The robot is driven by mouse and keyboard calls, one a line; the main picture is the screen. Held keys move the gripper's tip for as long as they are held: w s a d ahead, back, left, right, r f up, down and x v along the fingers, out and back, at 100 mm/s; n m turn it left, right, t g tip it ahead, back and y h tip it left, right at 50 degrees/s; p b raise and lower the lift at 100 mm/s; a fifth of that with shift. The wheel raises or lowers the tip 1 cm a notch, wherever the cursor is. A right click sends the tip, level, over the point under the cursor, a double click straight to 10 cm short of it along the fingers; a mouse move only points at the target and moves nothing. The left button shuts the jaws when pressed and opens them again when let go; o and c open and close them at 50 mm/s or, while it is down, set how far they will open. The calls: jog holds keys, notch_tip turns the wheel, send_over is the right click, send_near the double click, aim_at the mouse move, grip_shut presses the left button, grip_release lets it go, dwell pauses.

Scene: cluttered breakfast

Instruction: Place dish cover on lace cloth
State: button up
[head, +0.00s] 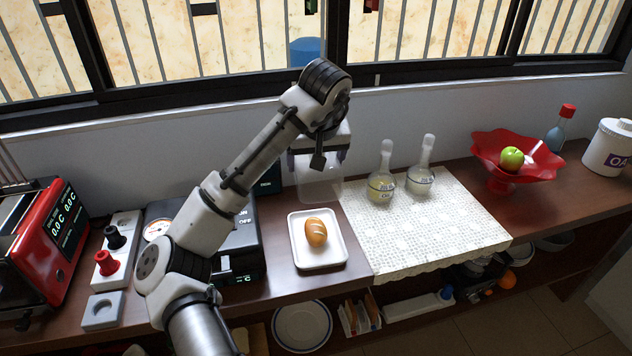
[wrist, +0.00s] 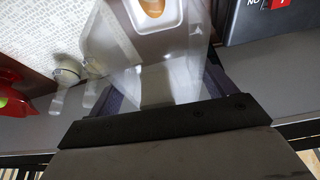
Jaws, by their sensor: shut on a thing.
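The dish cover (head: 319,188) is a clear see-through box shape, hard to make out. My gripper (head: 318,160) is shut on it from above, behind the bread tray and by the back left corner of the lace cloth. In the wrist view the cover (wrist: 150,62) shows as a hazy clear shape at the gripper (wrist: 148,92). I cannot tell whether its lower edge touches the counter. The lace cloth (head: 425,240) is white and patterned, flat on the counter to the right, and shows at upper left in the wrist view (wrist: 50,28).
Two stoppered flasks (head: 381,186) (head: 420,180) stand on the cloth's back part; its front is clear. A white tray (head: 333,258) with a bread roll (head: 316,232) lies left of the cloth. A red fruit bowl (head: 518,168) stands to the right. A black scale (head: 240,240) is left.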

jog(key=shift+r, duration=0.6)
dwell(1.2)
jog(key=w+d+m+h+b, duration=0.15)
jog(key=d+m, duration=0.25)
jog(key=d, duration=1.8)
jog(key=shift+d+f+p, duration=0.2)
jog(key=shift+f+p, duration=0.8)
jog(key=shift+f, duration=9.3)
